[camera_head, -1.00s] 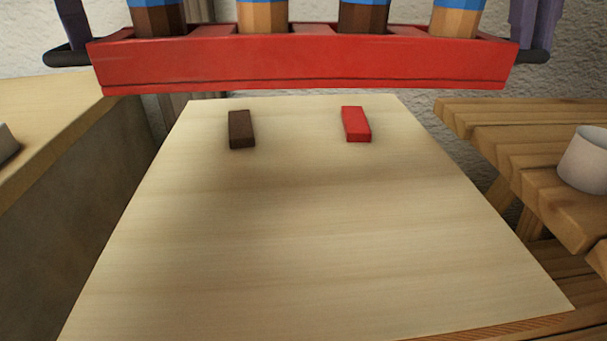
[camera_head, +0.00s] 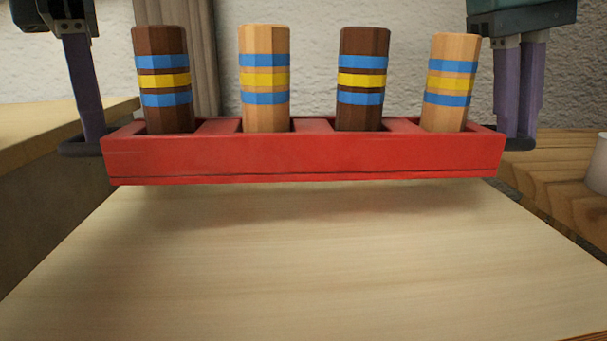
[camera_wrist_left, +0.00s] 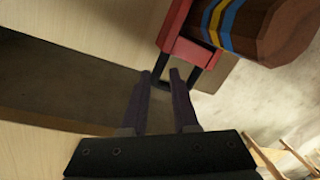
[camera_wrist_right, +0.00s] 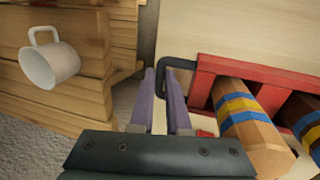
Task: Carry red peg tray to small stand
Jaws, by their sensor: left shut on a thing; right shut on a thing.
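The red peg tray (camera_head: 300,158) hangs level across the head view, holding several upright brown and tan pegs (camera_head: 265,80) with blue and yellow bands. My left gripper (camera_head: 95,138) is shut on the black handle at its left end; the left wrist view shows that handle (camera_wrist_left: 161,66) between the fingertips. My right gripper (camera_head: 518,137) is shut on the right handle, also seen in the right wrist view (camera_wrist_right: 174,64). A pale wooden top (camera_head: 300,270), perhaps the small stand, lies below with the tray's shadow on it. Whether they touch is unclear.
A wooden counter (camera_head: 60,125) stands at the left. A slatted wooden bench (camera_head: 560,175) stands at the right with a white mug (camera_wrist_right: 48,62) on it. The near part of the pale top is clear. A textured wall and a curtain are behind.

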